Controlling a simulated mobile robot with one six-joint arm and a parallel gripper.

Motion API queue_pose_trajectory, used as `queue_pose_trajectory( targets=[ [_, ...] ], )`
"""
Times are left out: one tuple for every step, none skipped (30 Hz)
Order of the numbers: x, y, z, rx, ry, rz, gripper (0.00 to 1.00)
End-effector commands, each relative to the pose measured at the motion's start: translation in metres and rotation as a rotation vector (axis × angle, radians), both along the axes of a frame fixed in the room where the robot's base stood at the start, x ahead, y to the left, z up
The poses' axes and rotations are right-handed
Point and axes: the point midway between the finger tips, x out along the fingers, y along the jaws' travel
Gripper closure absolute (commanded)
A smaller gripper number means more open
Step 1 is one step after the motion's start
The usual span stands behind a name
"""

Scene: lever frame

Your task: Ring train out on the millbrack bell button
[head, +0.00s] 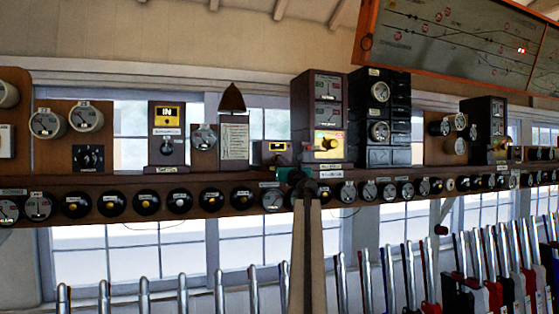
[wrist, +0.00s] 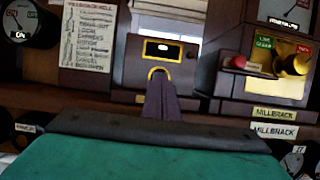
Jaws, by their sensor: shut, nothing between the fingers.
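The small brown box (wrist: 190,60) behind my fingertips has a dark window framed in yellow and a yellow ring below it. I take it as the Millbrack bell unit; its button is not clearly seen. In the head view this box (head: 262,153) stands on the shelf, left of the tall Millbrack instrument. My gripper (wrist: 159,88) is shut and empty. Its fingertips overlap the lower part of the yellow ring in the wrist view, hiding what lies behind; I cannot tell whether they touch. In the head view my gripper (head: 286,174) is at shelf height, just below and right of the box.
A bell code card (wrist: 88,38) is on the left. Round dials line the shelf front. Several levers (head: 480,270) stand below right.

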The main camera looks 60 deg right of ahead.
Motion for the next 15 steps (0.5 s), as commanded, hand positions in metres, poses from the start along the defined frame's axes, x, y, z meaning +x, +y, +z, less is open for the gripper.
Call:
queue_pose_trajectory(
  targets=[
    [0.000, 0.000, 0.000, 0.000, 0.000, 0.000, 1.00],
    [-0.001, 0.001, 0.000, 0.000, 0.000, 0.000, 1.00],
    [-0.001, 0.001, 0.000, 0.000, 0.000, 0.000, 1.00],
    [-0.002, 0.002, 0.000, 0.000, 0.000, 0.000, 1.00],
    [-0.003, 0.002, 0.000, 0.000, 0.000, 0.000, 1.00],
    [-0.004, 0.004, 0.000, 0.000, 0.000, 0.000, 1.00],
    [-0.005, 0.004, 0.000, 0.000, 0.000, 0.000, 1.00],
    [-0.006, 0.005, 0.000, 0.000, 0.000, 0.000, 1.00],
    [-0.008, 0.006, 0.001, 0.000, 0.000, 0.000, 1.00],
    [-0.009, 0.007, 0.000, 0.000, 0.000, 0.000, 1.00],
    [-0.010, 0.008, 0.000, 0.000, 0.000, 0.000, 1.00],
    [-0.011, 0.009, 0.000, 0.000, 0.000, 0.000, 1.00],
    [-0.011, 0.009, 0.000, 0.000, 0.000, 0.000, 1.00],
    [-0.012, 0.010, 0.000, 0.000, 0.000, 0.000, 1.00],
    [-0.013, 0.010, 0.000, 0.000, 0.000, 0.000, 1.00]
  ],
)
